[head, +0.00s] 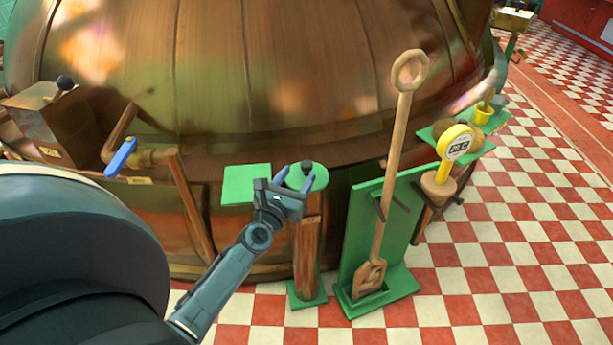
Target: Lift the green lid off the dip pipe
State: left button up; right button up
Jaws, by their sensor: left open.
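The round green lid (318,178) sits on top of the brown dip pipe (306,250), with a small dark knob (307,167) standing up from its middle. The pipe stands upright on a small green base. My left gripper (294,176) is open at the lid's left side, its two fingers pointing up toward the knob. In this view one finger lies left of the knob and the other overlaps the lid near it; I cannot tell whether either touches. My right gripper is not in view.
A flat green plate (245,184) lies left of the lid. A wooden paddle (381,210) leans in a green stand (400,225) to the right. A yellow gauge (455,142) is further right. The copper kettle (290,70) rises behind. A blue-handled tap (121,158) is at left.

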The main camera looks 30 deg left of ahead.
aim_at(304, 169)
pick_arm(q)
jog(key=shift+w+a+f+b, duration=0.1)
jog(key=shift+w+a+b, duration=0.05)
jog(key=shift+w, duration=0.9)
jog(key=shift+w+a+f+b, duration=0.1)
jog(key=shift+w+a, duration=0.05)
jog(key=shift+w, duration=0.85)
jog(key=shift+w+a+f+b, duration=0.1)
jog(key=shift+w+a+b, duration=0.05)
jog(key=shift+w, duration=0.9)
jog(key=shift+c, duration=0.2)
grip_shut()
